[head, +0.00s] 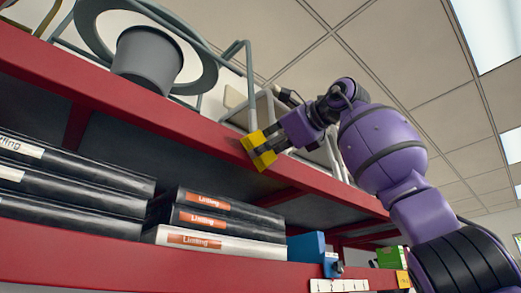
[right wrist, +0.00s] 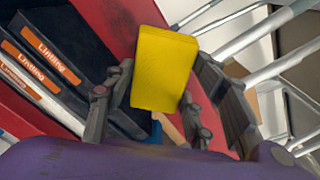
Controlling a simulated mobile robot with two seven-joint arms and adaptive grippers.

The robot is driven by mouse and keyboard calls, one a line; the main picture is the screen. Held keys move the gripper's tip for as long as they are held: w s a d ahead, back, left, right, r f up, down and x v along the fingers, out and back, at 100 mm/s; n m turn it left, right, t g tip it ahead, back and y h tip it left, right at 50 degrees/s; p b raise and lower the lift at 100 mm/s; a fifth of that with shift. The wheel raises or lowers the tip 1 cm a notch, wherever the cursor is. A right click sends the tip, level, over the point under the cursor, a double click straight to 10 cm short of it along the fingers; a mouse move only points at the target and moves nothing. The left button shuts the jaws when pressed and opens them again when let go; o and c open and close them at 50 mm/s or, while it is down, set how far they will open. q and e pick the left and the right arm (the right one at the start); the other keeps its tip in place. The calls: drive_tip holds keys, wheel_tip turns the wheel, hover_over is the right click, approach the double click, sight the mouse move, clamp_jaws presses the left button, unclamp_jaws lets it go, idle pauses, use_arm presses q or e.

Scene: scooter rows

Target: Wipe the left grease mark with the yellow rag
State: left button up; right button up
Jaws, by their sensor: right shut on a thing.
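The yellow rag (head: 257,150) looks like a thick yellow block and is held in front of the red edge of the upper shelf (head: 150,112). I cannot tell whether it touches that edge. My right gripper (head: 267,146) is shut on the rag. In the right wrist view the rag (right wrist: 163,68) sits between the two dark fingers, with the red shelf edge behind it. I see no grease mark in either view; one may be hidden behind the rag. My left gripper is not in view.
Black binders (head: 72,178) and a stack labelled Linting (head: 225,218) lie on the lower shelf. A blue box (head: 306,247) and a green box (head: 389,256) are further right. A grey hat-like object (head: 147,55) and metal frames stand above the upper shelf.

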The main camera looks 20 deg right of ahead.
sight(221, 137)
drive_tip(key=shift+s+a+f, duration=0.1)
drive_tip(key=shift+s+a, duration=0.5)
drive_tip(key=shift+a, duration=1.1)
drive_tip(key=shift+s+a+r, duration=0.1)
drive_tip(key=shift+s+a, duration=0.55)
drive_tip(key=shift+a, duration=1.1)
drive_tip(key=shift+s+a+f, duration=0.1)
drive_tip(key=shift+s+a, duration=0.5)
drive_tip(key=shift+a, duration=1.1)
drive_tip(key=shift+d, duration=0.1)
drive_tip(key=shift+s+d, duration=0.1)
drive_tip(key=shift+s, duration=0.1)
drive_tip(key=shift+v, duration=2.75)
drive_tip(key=shift+s, duration=0.1)
drive_tip(key=v, duration=0.2)
drive_tip(key=shift+s+d, duration=0.15)
drive_tip(key=shift+s, duration=0.2)
